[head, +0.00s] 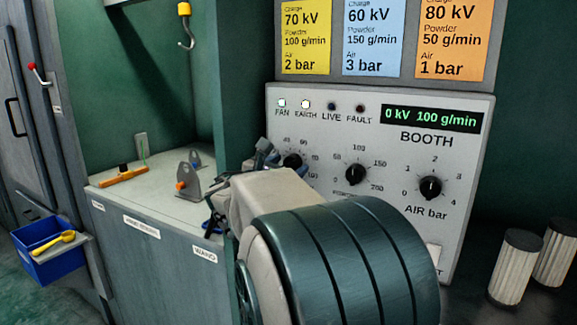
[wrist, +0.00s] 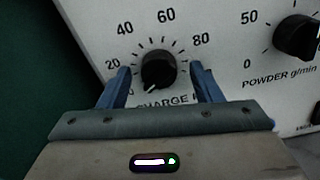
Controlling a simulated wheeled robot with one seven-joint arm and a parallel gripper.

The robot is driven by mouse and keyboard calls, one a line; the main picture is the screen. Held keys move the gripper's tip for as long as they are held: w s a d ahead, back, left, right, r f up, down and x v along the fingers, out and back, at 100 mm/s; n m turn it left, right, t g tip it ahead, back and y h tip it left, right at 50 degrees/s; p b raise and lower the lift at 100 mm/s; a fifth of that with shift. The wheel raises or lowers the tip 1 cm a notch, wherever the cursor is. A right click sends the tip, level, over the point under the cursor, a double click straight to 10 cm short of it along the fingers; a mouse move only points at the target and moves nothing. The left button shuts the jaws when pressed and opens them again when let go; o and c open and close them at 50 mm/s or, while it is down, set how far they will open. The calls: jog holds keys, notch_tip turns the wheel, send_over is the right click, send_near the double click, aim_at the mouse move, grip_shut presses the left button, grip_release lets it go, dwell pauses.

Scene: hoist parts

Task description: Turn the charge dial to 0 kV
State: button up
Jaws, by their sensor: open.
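The black charge dial (head: 292,161) is on the grey booth panel, partly behind my gripper (head: 268,155) in the head view. In the wrist view the charge dial (wrist: 158,70) sits between the two blue fingers of my open gripper (wrist: 160,74), with a visible gap on each side. Its white pointer mark is at the lower left, towards the low end of the scale. The scale's 20, 40, 60 and 80 show; the 0 is partly hidden by a finger. The display (head: 431,117) reads 0 kV 100 g/min.
The powder dial (head: 356,173) and the air dial (head: 431,187) are to the right of the charge dial. Yellow, blue and orange setting cards hang above. A bench (head: 155,207) with small parts stands left. Two pale ribbed cylinders (head: 514,267) stand at the right.

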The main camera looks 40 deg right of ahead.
jog(key=p+v, duration=0.1)
jog(key=v, duration=1.2)
jog(key=shift+s+a, duration=0.1)
